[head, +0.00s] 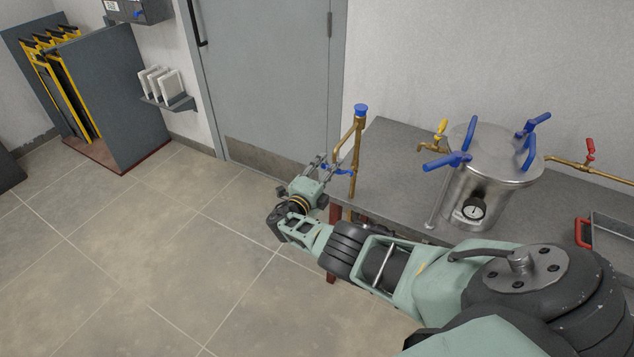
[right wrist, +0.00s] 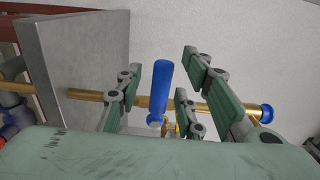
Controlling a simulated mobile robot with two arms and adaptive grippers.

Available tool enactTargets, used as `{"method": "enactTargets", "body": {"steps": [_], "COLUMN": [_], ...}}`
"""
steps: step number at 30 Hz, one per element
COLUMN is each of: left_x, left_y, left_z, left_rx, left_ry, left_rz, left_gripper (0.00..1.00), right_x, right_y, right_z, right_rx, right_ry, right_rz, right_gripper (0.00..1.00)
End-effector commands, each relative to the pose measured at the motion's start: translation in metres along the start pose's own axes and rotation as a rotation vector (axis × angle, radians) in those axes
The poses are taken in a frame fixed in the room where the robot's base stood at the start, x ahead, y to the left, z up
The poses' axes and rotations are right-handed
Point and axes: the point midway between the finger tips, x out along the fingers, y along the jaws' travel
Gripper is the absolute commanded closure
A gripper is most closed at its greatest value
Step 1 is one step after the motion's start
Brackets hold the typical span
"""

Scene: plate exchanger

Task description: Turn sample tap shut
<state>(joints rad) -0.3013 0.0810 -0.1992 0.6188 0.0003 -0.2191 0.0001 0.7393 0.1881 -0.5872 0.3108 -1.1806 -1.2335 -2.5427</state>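A brass standpipe (head: 355,150) with a blue cap (head: 361,109) rises at the left end of the grey bench. A tap with a blue lever (head: 340,169) sits on it; which tap is the sample tap is not labelled. My right gripper (head: 320,167) is at this lever, its fingers apart. In the right wrist view the blue lever (right wrist: 160,88) stands between the open fingers of the right gripper (right wrist: 168,92), with gaps visible on both sides. The brass pipe (right wrist: 215,105) runs behind them. My left gripper is not in view.
A steel vessel (head: 490,165) with blue clamp handles and a gauge stands on the bench (head: 395,150). A yellow-handled tap (head: 441,127) and a red-handled tap (head: 590,147) are near it. A grey tray (head: 612,232) lies at right.

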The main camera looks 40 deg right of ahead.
Motion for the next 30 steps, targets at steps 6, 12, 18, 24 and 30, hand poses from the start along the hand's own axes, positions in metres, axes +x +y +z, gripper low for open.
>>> {"method": "enactTargets", "body": {"steps": [6,12,18,24,30], "left_x": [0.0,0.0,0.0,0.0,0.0], "left_y": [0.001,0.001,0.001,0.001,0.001], "left_z": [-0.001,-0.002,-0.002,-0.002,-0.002], "left_rx": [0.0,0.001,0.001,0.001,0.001], "left_ry": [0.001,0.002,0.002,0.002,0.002], "left_rz": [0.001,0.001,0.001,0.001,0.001], "left_gripper": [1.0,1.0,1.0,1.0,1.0], "right_x": [-0.017,-0.047,-0.088,-0.111,-0.116], "right_y": [0.001,0.001,0.001,0.0,0.0], "right_z": [0.0,-0.001,0.0,0.0,0.0], "right_rx": [0.001,0.001,0.0,-0.002,-0.003], "right_ry": [-0.003,-0.003,-0.003,-0.002,-0.001], "right_rz": [0.002,0.004,0.004,0.003,0.002], "right_gripper": [0.65,0.65,0.65,0.65,0.65]}}
